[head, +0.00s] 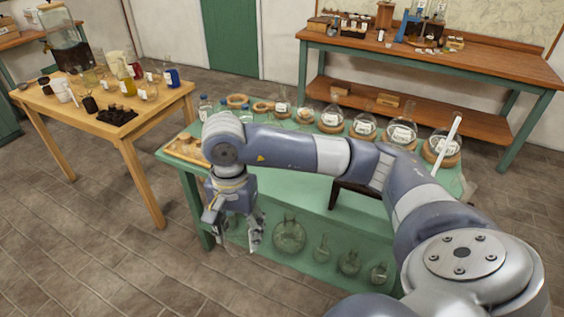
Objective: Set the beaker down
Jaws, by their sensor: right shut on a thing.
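My right arm reaches from the lower right across the green table (300,186). My right gripper (236,228) points down in front of the table's left front part, with its fingers spread around a thing. It is shut on the beaker, whose clear glass is hard to make out between the fingers. The gripper's tips are in front of the lower shelf in the picture; I cannot tell the beaker's exact height or tilt. My left gripper is not in view.
Round flasks on cork rings (402,132) line the green table's back edge. A wooden tray (186,150) lies at its left end. Glass flasks (289,237) stand on its lower shelf. A wooden table (150,112) with jars is left; a workbench (440,66) is behind.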

